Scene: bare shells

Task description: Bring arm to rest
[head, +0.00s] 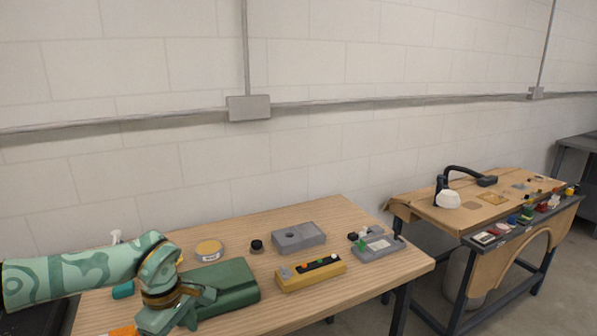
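My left arm, pale green with darker green patterns, comes in from the left edge over the wooden table (345,220). Its wrist bends down, and the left gripper (188,308) is over the table's front left part, in front of a dark green case (238,283). The gripper overlaps the case in the picture; I cannot tell whether they touch. Its fingers are partly hidden and small, so I cannot tell if they are open or shut. My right gripper is not in view.
The table also holds a yellow box (311,279), a grey block (299,237), a grey tray (378,253), a round tin (209,250) and a small black knob (256,246). A second workbench (470,216) with a black lamp (465,176) stands at the right.

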